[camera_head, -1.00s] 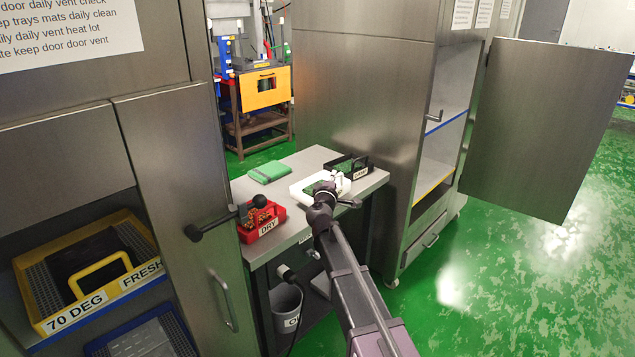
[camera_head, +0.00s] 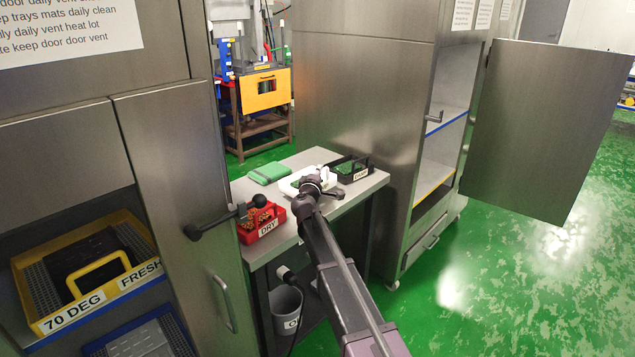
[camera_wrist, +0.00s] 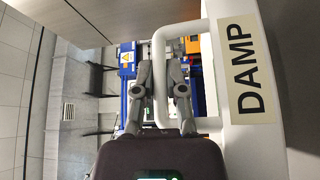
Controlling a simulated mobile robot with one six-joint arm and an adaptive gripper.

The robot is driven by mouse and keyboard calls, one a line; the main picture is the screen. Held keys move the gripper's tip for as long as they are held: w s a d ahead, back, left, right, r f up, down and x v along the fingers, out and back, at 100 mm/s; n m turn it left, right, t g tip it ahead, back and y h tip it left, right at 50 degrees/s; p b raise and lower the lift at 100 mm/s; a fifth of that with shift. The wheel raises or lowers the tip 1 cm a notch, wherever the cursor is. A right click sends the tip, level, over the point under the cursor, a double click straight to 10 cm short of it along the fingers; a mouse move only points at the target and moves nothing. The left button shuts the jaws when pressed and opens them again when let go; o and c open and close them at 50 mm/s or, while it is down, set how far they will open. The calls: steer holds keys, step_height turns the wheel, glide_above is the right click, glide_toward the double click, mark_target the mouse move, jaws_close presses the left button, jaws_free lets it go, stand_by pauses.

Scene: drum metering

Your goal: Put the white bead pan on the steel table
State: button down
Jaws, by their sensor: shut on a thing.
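The white bead pan (camera_head: 289,186) is over the steel table (camera_head: 345,205) in the head view, partly hidden behind my wrist. In the wrist view the white pan (camera_wrist: 215,125) fills the right side, with a DAMP label on its wall and a white loop handle. My gripper (camera_wrist: 164,78) is shut on that handle, one finger on each side of its bar. The gripper (camera_head: 312,186) also shows in the head view. I cannot tell whether the pan's underside touches the tabletop.
An open cabinet (camera_head: 435,170) stands to the right. A grey bin (camera_head: 285,305) is below.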

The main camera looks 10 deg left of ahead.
steer(key=shift+f+b, duration=1.55)
steer(key=shift+f, duration=0.1)
steer(key=c, duration=0.7)
jaws_free()
steer(key=shift+s, duration=0.15)
steer(key=s, duration=0.4)
steer(key=s+a, duration=0.1)
steer(key=s, duration=0.2)
steer(key=s+f+b, duration=0.1)
steer(key=s, duration=0.3)
steer(key=shift+s+a, duration=0.25)
steer(key=shift+s, duration=0.1)
